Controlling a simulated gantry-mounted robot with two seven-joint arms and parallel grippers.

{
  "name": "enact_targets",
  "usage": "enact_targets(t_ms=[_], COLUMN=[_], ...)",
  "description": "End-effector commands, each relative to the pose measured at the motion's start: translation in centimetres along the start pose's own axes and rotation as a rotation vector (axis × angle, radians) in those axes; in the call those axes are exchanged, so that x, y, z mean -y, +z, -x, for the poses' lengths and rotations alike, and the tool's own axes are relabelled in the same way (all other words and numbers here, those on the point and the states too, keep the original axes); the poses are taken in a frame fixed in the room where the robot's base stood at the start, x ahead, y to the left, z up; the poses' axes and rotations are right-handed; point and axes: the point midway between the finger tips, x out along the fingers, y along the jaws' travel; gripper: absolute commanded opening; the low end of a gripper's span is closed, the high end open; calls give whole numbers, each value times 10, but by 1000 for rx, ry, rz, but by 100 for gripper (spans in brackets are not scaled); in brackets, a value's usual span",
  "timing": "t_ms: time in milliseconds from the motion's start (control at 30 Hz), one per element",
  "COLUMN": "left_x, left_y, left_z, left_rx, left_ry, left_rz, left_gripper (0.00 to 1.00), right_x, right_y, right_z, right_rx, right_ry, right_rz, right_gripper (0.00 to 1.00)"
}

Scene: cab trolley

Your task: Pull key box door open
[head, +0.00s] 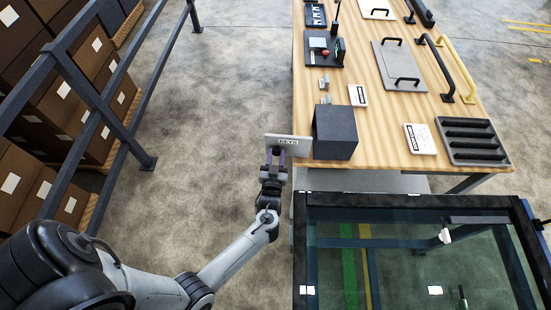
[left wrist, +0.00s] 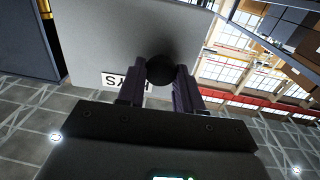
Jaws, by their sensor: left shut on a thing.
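The key box (head: 335,132) is a dark grey box near the left edge of the wooden table. Its door (head: 300,148) is a light grey panel labelled KEYS, which stands swung out from the box's left side, past the table edge. My left gripper (head: 275,159) is at the door's face, its fingers shut on the round black knob (left wrist: 160,69). In the left wrist view the door (left wrist: 105,30) fills the upper middle, with the KEYS label upside down. The box interior is hidden. My right gripper is in neither view.
The wooden table (head: 385,110) holds a black ribbed tray (head: 470,140), white label cards (head: 420,139), a grey panel with handles (head: 397,65) and curved handles. A dark-framed glass panel (head: 400,205) stands in front. A railing (head: 95,95) and cartons are left; the floor between is clear.

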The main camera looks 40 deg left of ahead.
Motion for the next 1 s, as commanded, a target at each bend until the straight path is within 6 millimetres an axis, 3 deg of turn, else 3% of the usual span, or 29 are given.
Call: enact_targets(t_ms=[300,333,467,1000], left_x=[0,0,0,2], left_y=[1,1,1,-1], left_z=[0,0,0,6], left_rx=[3,3,2,1], left_ry=[0,0,0,20], left_rz=[0,0,0,-1], left_gripper=[0,40,60,60], right_x=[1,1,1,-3], right_y=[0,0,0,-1], right_z=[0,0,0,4], right_rx=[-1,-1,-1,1], right_ry=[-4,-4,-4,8], right_rz=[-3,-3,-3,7], right_gripper=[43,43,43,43])
